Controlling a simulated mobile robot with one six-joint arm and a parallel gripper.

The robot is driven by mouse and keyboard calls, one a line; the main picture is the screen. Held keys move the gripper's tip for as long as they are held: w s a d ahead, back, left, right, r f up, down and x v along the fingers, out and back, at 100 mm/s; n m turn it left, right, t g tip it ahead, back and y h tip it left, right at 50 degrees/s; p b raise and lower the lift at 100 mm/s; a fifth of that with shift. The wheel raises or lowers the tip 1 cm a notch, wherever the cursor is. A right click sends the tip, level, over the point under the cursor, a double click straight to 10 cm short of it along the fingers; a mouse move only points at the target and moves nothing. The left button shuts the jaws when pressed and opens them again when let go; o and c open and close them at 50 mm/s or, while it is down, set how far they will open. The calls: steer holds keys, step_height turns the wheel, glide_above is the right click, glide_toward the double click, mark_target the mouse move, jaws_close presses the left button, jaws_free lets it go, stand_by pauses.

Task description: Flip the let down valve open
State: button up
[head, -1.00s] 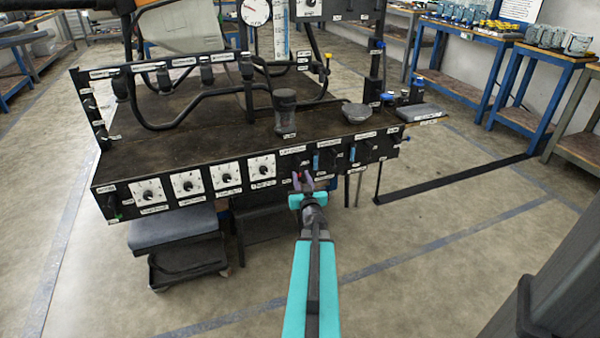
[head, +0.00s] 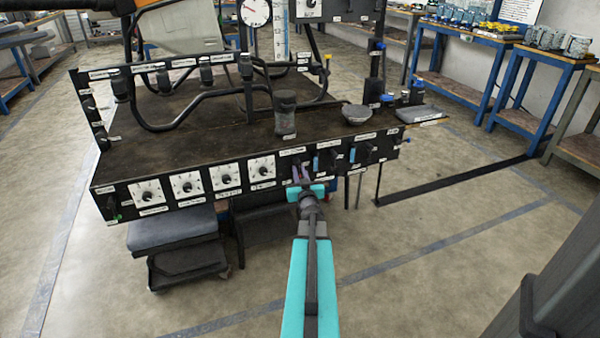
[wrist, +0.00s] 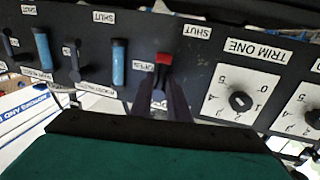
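The front panel of the black bench (head: 225,190) carries a row of small lever valves right of several white dials. A red-tipped lever (wrist: 164,59) stands between SHUT and OPEN labels in the upside-down wrist view; I cannot read which valve is the let down valve. My gripper (wrist: 163,78) is at this lever, its two dark purple fingers reaching along either side of it. Whether they press on it is unclear. In the head view my gripper (head: 301,174) is against the panel and covers the lever.
A dark cup (head: 285,114) and a shallow bowl (head: 357,114) stand on the bench top.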

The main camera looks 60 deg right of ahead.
jaws_close()
steer(key=shift+d+f, duration=0.1)
steer(key=shift+s, duration=0.1)
